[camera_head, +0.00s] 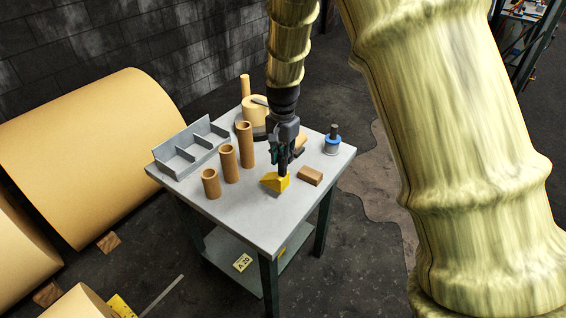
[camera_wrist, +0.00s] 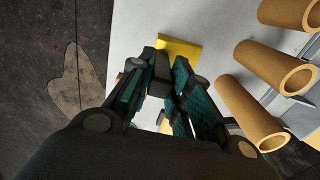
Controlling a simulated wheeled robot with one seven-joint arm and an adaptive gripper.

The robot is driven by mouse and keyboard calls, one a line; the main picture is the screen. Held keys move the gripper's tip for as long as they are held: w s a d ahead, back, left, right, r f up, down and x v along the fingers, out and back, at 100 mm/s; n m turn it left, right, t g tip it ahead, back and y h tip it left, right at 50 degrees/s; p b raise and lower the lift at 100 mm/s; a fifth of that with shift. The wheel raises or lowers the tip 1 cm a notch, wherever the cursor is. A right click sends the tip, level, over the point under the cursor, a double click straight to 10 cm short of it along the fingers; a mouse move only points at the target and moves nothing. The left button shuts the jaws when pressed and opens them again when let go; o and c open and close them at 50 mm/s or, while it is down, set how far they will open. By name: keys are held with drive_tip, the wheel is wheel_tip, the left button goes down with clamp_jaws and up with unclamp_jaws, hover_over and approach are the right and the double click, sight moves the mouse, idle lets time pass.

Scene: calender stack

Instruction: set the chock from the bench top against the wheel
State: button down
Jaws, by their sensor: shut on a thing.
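The chock is a yellow wedge (camera_head: 269,182) at the right-front part of the grey bench top (camera_head: 252,222). My gripper (camera_head: 284,173) points down over the bench with its fingers closed on the chock. No wheel can be made out clearly in either view.
Several cardboard tubes (camera_head: 229,164), a grey divided tray (camera_head: 170,164), a brown block (camera_head: 311,176) and a blue-banded canister (camera_head: 332,146) stand on the bench. Large tan rolls (camera_head: 85,150) lie at left, with wooden wedges (camera_head: 108,241) on the floor. Dark floor is open behind the bench.

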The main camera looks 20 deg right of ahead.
drive_tip(key=shift+f+p, duration=0.75)
drive_tip(key=shift+f, duration=1.05)
drive_tip(key=c, duration=1.3)
unclamp_jaws()
